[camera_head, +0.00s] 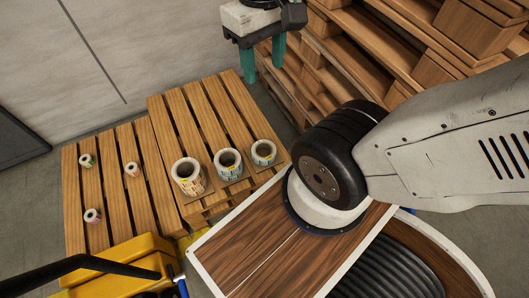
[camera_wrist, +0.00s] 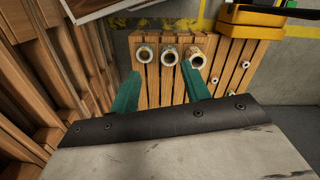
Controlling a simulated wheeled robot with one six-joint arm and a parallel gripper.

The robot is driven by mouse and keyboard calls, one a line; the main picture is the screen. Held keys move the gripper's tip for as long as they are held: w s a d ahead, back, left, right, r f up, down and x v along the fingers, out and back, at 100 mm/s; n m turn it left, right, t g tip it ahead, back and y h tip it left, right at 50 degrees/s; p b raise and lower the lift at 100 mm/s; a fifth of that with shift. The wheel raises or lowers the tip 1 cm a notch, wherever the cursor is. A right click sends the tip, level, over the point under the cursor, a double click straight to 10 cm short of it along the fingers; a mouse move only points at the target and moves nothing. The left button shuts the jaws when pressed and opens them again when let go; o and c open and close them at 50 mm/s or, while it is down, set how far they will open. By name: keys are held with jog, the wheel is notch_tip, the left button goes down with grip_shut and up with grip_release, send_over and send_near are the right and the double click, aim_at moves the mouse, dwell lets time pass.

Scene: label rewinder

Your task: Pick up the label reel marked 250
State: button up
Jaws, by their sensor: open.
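Three larger white label reels stand upright in a row on the taller wooden pallet: a left reel (camera_head: 188,178), a middle reel (camera_head: 228,165) and a right reel (camera_head: 263,153). They have coloured printed labels, with yellow patches on them; I cannot read a 250 on any. In the wrist view the row runs the other way, with reels (camera_wrist: 144,53), (camera_wrist: 169,55) and (camera_wrist: 198,60) beyond my fingers. My gripper (camera_head: 263,60) has two teal fingers, open and empty, up behind the pallet and apart from the reels. It also shows in the wrist view (camera_wrist: 162,75).
Several smaller reels (camera_head: 132,169) lie on the lower pallet (camera_head: 70,200) to the left. Stacked pallets (camera_head: 345,60) rise close to my gripper at the back right. A yellow box (camera_head: 120,262) stands in front. Bare floor lies behind the pallets.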

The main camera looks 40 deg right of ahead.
jog(key=w+d+f+m+g, duration=0.1)
jog(key=w+d+f+g, duration=0.3)
jog(key=w+f, duration=0.65)
jog(key=n+t, duration=0.2)
jog(key=t, duration=0.2)
send_over(258, 157)
jog(key=f, duration=5.5)
jog(key=shift+s+a, duration=0.15)
jog(key=shift+a, duration=0.1)
jog(key=shift+w+d+f, duration=0.1)
jog(key=shift+w+d, duration=0.05)
jog(key=shift+w, duration=0.1)
notch_tip(258, 157, down, 8)
jog(key=shift+d+r, duration=0.15)
jog(key=shift+r, duration=0.1)
grip_shut()
